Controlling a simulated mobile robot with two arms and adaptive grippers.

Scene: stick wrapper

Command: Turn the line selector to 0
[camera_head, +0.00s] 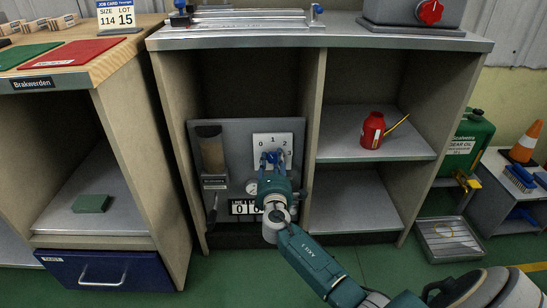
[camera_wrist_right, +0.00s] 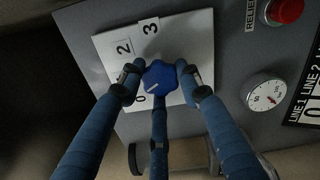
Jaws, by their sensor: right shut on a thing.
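The line selector is a blue knob (camera_wrist_right: 160,77) on a white plate (camera_head: 287,138) marked with numbers, on a grey panel (camera_head: 235,138) inside the cabinet. My right gripper (camera_head: 272,158) is at the plate and hides most of the knob in the head view. In the right wrist view the three blue fingers of my right gripper (camera_wrist_right: 160,82) are shut around the knob. The knob's white pointer line slants to the lower left, toward the 0. The 2 and 3 show further up; the 1 is hidden there by a finger. My left gripper is not in view.
A pressure gauge (camera_wrist_right: 264,96) and a red button (camera_wrist_right: 285,10) sit beside the plate. A line counter (camera_head: 240,207) is below it. The cabinet's divider (camera_head: 314,130) stands close to the right of my gripper. A red oil can (camera_head: 372,130) stands on the right shelf.

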